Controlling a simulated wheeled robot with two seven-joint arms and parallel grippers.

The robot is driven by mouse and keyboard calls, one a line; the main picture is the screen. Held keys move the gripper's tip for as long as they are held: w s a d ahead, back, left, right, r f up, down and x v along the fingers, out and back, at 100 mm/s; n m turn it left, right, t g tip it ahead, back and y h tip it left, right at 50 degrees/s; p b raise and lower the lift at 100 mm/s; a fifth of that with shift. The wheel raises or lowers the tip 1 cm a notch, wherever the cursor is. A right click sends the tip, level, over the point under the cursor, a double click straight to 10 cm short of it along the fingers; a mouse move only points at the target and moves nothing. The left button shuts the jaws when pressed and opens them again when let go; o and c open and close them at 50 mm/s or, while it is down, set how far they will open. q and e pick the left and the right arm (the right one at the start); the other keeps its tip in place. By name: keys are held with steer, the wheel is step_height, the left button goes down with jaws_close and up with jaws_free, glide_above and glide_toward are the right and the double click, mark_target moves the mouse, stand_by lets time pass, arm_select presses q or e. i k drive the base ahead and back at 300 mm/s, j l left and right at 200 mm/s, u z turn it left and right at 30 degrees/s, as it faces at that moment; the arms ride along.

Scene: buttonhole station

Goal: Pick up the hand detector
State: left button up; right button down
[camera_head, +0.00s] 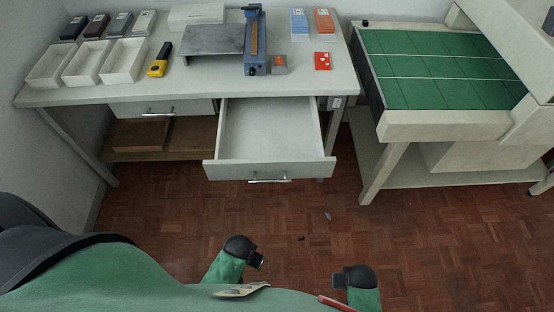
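A yellow hand-held device with a dark face (159,60), which looks like the hand detector, lies on the left part of the white table top (190,86), right of the white trays. It is in plain view and nothing holds it. My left gripper (258,261), black on a green arm, is low in the view over the floor, well below the table. My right gripper (339,280) is to its right, also over the floor. Both are far from the device. The fingertips are too small to show whether they are open or shut.
An open, empty drawer (270,130) juts out from the table. White trays (87,62), a grey plate (213,39), a blue device (254,66) and red items (322,60) sit on the table. A green-topped bench (440,65) stands at right.

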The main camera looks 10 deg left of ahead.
mark_target(158, 68)
steer(key=u, duration=1.25)
